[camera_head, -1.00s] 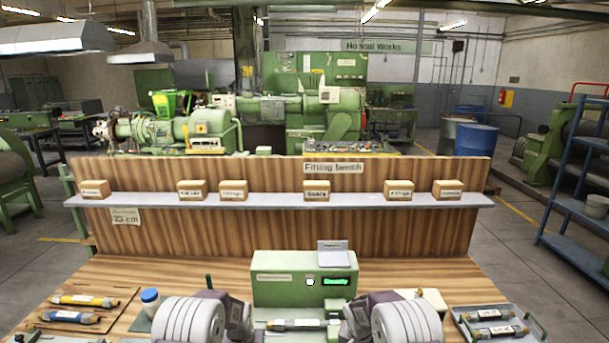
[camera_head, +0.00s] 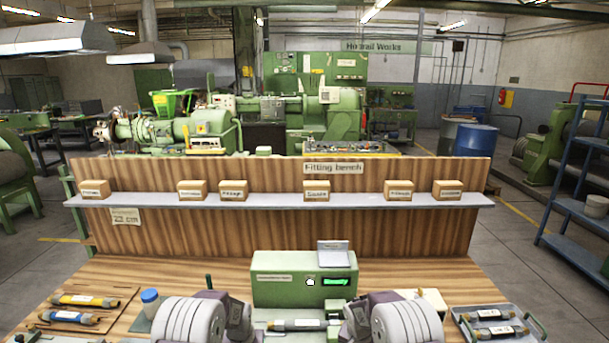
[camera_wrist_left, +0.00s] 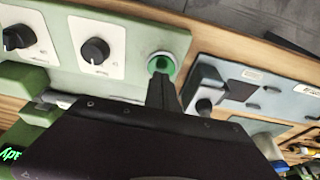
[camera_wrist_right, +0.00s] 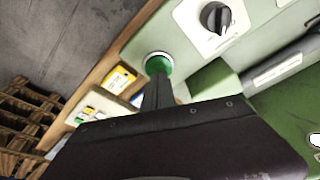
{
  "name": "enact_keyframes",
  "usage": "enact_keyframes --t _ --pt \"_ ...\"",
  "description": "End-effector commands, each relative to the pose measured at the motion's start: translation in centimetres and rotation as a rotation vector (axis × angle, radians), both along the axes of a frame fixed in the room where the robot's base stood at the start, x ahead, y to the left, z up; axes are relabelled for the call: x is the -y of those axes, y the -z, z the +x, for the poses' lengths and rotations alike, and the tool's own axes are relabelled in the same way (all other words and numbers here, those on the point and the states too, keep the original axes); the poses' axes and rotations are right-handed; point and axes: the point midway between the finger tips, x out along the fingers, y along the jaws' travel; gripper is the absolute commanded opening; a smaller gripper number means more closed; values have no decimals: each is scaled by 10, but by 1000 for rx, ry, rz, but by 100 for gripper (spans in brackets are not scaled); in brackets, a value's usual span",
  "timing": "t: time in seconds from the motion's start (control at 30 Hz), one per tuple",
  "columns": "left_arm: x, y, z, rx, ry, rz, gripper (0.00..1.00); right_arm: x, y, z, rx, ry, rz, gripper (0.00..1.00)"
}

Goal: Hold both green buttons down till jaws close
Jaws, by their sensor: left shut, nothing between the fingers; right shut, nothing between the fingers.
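The green machine (camera_head: 280,292) stands at the middle of the bench, its small screen (camera_head: 335,281) lit with green "Ready". A dark hose with a white label (camera_head: 297,325) lies in front of it. In the left wrist view a green button (camera_wrist_left: 161,62) in a pale ring sits at the panel's end; my left gripper (camera_wrist_left: 162,82) is shut, its tips over the button's lower edge. In the right wrist view the other green button (camera_wrist_right: 158,63) shows, with the shut tips of my right gripper (camera_wrist_right: 156,80) at its lower edge. I cannot tell whether either button is touched or pressed.
Black knobs (camera_wrist_left: 95,50) stand beside the left button, and another knob (camera_wrist_right: 216,17) beside the right one. A tray (camera_head: 540,330) with labelled hoses lies at right. Yellow and blue hoses (camera_head: 85,300) and a blue-capped jar (camera_head: 150,300) are at left.

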Motion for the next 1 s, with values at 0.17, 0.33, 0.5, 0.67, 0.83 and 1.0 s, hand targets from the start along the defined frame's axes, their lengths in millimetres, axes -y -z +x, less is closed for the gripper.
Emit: enact_keyframes --t 0.17,0.33,0.5,0.67,0.83,1.0 --pt "0 0 0 0 0 0 0 0 0 0 0 0 0 0" --pt "0 4 0 -1 0 0 0 0 0 0 0 0 0 0" --pt "0 8 0 0 0 0 0 0 0 0 0 0 0 0" --pt "0 12 0 -1 0 0 0 0 0 0 0 0 0 0" --pt "0 17 0 -1 0 0 0 0 0 0 0 0 0 0" --pt "0 16 0 0 0 0 0 0 0 0 0 0 0 0"
